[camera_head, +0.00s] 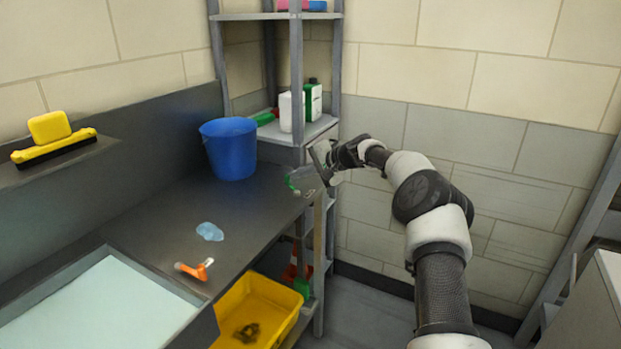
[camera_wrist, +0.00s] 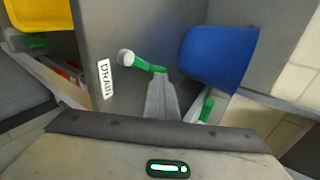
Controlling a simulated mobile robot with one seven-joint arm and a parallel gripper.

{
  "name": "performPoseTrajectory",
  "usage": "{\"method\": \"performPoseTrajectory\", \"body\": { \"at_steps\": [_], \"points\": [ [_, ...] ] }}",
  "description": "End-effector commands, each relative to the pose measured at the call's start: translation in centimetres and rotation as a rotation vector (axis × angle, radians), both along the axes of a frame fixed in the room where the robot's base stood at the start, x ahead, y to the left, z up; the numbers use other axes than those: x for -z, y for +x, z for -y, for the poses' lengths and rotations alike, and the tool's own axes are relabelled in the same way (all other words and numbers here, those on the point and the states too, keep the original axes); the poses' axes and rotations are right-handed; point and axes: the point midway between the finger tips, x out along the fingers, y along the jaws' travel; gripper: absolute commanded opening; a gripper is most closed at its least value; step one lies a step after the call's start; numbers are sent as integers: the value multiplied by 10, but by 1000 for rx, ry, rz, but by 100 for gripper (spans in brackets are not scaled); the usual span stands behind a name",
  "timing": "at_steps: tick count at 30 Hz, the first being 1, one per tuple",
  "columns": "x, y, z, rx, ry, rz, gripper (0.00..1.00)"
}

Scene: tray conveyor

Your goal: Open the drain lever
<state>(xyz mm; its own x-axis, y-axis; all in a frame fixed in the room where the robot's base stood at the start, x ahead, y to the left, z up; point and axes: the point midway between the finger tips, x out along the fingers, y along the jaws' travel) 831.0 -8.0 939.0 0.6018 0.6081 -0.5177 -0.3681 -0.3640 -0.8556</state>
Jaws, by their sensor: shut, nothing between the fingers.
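The drain lever (camera_wrist: 146,64) is a green arm with a pale round knob, in the wrist view just beyond my fingertips. A white DRAIN label (camera_wrist: 105,79) is beside it on the dark grey surface. A small green part, likely the lever, shows at the counter's right end in the head view (camera_head: 291,185). My gripper (camera_wrist: 159,77) is shut and empty, its fingers pointing toward the green arm. The fingertips overlap its end in the wrist view; I cannot tell if they touch. In the head view my gripper (camera_head: 324,164) is at the counter's right end.
A blue bucket (camera_head: 231,150) stands on the dark counter (camera_head: 185,222) near the lever. A yellow tub (camera_head: 262,300) is below the front edge. A blue blob (camera_head: 209,231) and an orange item (camera_head: 195,269) lie on the counter. A shelf rack (camera_head: 322,125) stands behind.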

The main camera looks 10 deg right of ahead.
Motion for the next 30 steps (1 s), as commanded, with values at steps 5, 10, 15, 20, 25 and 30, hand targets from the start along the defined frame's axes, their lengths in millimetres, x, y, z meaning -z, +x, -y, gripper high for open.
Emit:
{"method": "performPoseTrajectory", "body": {
  "at_steps": [5, 10, 15, 20, 25, 30],
  "points": [
    [-9, 7, -5, 16, 9, 22, 0],
    [-8, 6, -5, 16, 9, 22, 0],
    [-7, -2, -4, 15, 8, 23, 0],
    [-6, -8, -4, 14, 6, 21, 0],
    [-5, -11, -2, 14, 3, 17, 0],
    [-4, -11, -1, 13, 1, 14, 0]
  ]
}}
